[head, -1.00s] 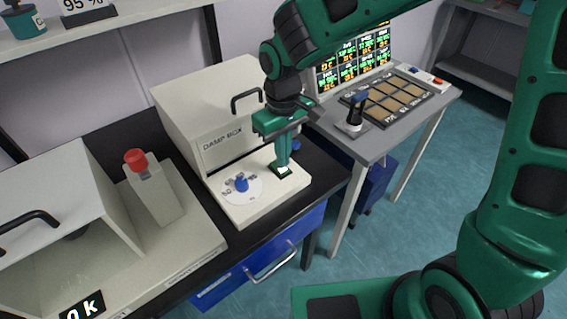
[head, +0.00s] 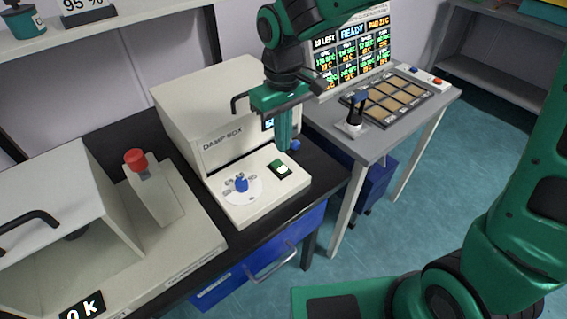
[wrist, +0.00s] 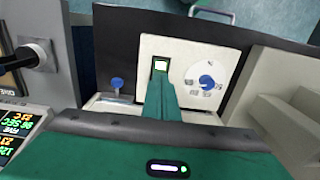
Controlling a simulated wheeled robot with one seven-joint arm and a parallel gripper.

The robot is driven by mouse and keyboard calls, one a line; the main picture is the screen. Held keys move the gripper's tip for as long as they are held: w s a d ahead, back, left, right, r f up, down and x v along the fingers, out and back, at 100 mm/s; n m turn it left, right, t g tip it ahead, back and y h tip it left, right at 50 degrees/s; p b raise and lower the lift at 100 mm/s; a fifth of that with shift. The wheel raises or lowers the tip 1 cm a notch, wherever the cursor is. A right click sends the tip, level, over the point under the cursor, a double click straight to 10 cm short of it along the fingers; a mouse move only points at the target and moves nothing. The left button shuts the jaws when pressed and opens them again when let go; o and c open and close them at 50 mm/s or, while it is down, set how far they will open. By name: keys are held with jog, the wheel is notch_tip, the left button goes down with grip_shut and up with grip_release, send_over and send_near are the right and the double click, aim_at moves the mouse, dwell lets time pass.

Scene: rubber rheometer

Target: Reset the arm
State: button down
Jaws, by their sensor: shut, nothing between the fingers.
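My gripper (head: 284,148) is shut and empty. In the head view it hangs, fingers down, above the back part of the damp box's panel, apart from it. In the wrist view its green fingers (wrist: 160,88) point at the panel. The damp box (head: 215,110) is a cream box with a handle and a low front panel (head: 243,211). The panel bears a blue knob (head: 241,182) on a white dial and a small green-and-white rocker switch (head: 280,168). The switch also shows in the wrist view (wrist: 160,65), just past my fingertips. A small display on the box is partly hidden by my gripper.
A cream machine (head: 180,262) with a red button (head: 136,160) stands at left. Floor is free at right.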

dwell(0.3)
jog(key=s+d+r+m+h, duration=0.1)
jog(key=s+d+r+m, duration=0.15)
jog(key=d, duration=0.85)
jog(key=s+d+r+m, duration=0.1)
jog(key=d+m, duration=0.2)
jog(key=d, duration=0.8)
jog(key=s+d+m+y, duration=0.1)
jog(key=s+d+m, duration=0.6)
jog(key=s+d, duration=0.7)
jog(key=s, duration=0.3)
jog(key=shift+s+d+f+m, duration=0.2)
jog(key=shift+d+f+m, duration=0.05)
jog(key=shift+f+m, duration=0.15)
